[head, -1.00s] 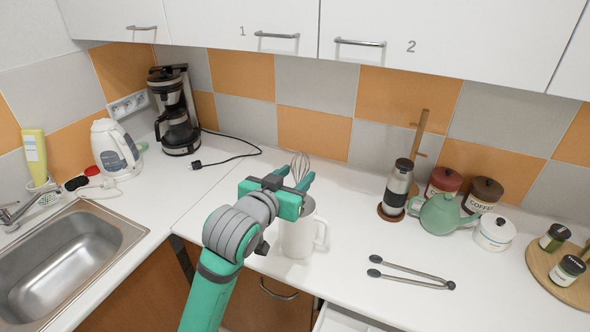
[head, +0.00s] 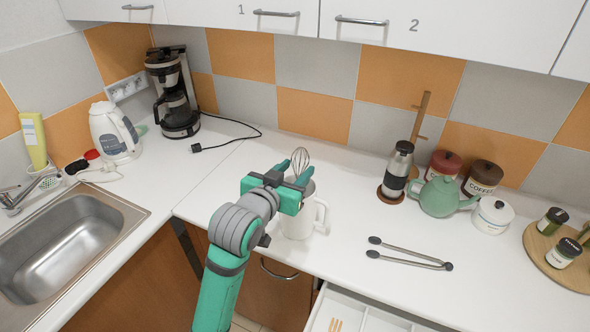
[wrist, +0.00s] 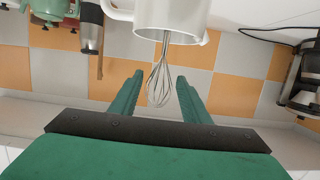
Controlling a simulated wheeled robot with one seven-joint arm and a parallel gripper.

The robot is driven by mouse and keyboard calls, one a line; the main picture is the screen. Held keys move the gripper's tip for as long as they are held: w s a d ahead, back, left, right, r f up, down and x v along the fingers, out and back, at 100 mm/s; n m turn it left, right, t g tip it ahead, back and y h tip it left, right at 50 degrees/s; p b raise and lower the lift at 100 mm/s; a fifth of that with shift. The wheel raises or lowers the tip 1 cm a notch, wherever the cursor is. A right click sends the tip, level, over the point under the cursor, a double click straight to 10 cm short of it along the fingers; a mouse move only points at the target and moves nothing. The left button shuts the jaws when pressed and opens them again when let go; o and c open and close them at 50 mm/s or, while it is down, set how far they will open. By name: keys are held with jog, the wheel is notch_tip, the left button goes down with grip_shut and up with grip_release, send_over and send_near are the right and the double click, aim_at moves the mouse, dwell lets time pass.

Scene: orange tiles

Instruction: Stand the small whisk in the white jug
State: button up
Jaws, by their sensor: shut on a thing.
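The small whisk (head: 300,157) is upright with its wire loops up, between the fingers of my gripper (head: 296,180). In the wrist view, the whisk's wires (wrist: 160,86) show between the two fingers, and its handle runs to the mouth of the white jug (wrist: 178,22). The handle's lower end seems to be inside the mouth; I cannot tell how deep. In the head view, the white jug (head: 298,222) stands on the counter directly below my gripper, its handle to the right. My gripper partly hides the jug's rim.
Tongs (head: 410,255) lie right of the jug. A glass-and-steel grinder (head: 397,170), a green teapot (head: 438,197) and canisters stand further right. An open drawer (head: 365,318) sticks out below the counter front. The sink (head: 70,245) is at left. The counter behind the jug is clear.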

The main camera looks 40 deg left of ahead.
jog(key=o, duration=1.1)
jog(key=v, duration=1.1)
jog(key=shift+w, duration=0.1)
